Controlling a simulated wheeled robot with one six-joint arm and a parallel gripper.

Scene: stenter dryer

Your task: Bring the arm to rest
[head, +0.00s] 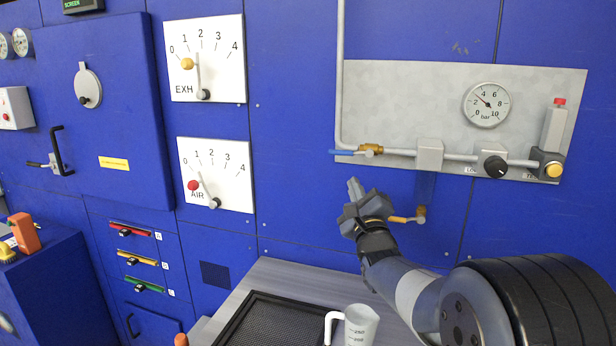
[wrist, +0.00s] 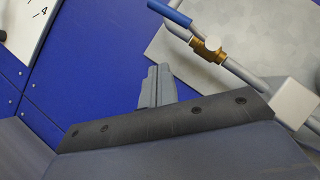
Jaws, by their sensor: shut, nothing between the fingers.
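My gripper (head: 355,189) is in the middle of the head view, its fingers shut together and empty, pointing up and to the left. It is in front of the blue wall, below the left end of the grey panel. My arm reaches to it from the lower right corner. In the wrist view the shut fingers (wrist: 156,86) stand side by side against the blue wall. They are apart from the brass valve with the blue handle (wrist: 203,48).
The brass valve (head: 371,149) and pipe run above my gripper. A drain valve (head: 408,220) sits just right of it. A grey table below holds a black tray (head: 228,338) and a measuring jug (head: 361,325). The EXH (head: 222,60) and AIR (head: 228,160) dial plates are to the left.

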